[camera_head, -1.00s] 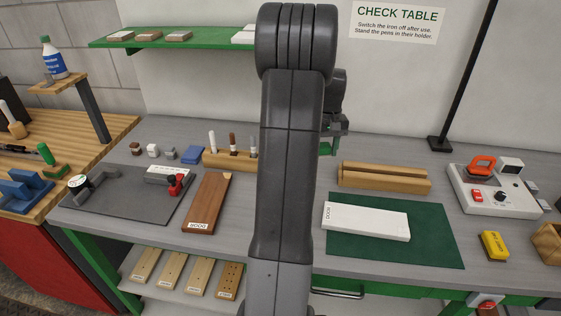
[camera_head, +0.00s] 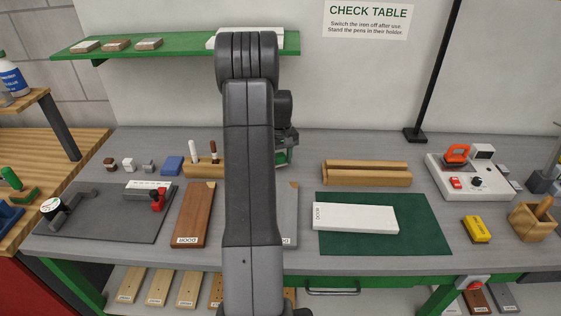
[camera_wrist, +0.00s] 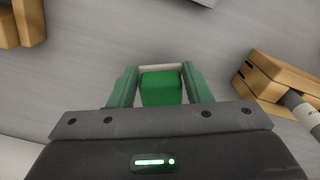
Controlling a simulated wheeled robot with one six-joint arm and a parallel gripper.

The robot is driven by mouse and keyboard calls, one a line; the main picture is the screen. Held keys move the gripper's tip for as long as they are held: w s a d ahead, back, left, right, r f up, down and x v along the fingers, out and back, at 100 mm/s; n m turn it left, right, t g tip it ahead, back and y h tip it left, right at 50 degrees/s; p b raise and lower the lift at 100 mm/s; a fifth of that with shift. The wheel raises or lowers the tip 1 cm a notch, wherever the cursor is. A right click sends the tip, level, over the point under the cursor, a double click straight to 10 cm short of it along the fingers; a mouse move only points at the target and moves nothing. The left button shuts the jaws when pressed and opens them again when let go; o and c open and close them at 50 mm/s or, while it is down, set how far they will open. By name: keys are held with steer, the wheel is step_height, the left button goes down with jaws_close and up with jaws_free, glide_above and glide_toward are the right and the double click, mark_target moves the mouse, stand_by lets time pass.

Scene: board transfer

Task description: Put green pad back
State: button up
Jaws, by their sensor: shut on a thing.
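The green pad (camera_wrist: 161,88) is a small bright green block with a pale strip along its far edge. In the wrist view it sits between the two green fingers of my gripper (camera_wrist: 160,84), which is shut on it. In the head view my gripper (camera_head: 286,158) is mostly hidden behind my arm, over the back half of the grey table (camera_head: 450,245). A small green patch shows there, but I cannot tell pad from finger. I cannot tell whether the pad touches the table.
A wooden pen holder (camera_head: 203,168) stands left of my arm. A wooden grooved block (camera_head: 367,173) stands to the right. A white board (camera_head: 356,218) lies on a dark green mat (camera_head: 430,235). A green shelf (camera_head: 180,44) is on the wall.

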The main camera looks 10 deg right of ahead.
steer(key=shift+f, duration=0.85)
steer(key=shift+f, duration=0.15)
steer(key=o, duration=1)
steer(key=shift+c, duration=0.2)
step_height(320, 180, up, 12)
steer(key=shift+r+b, duration=0.15)
steer(key=shift+b, duration=0.6)
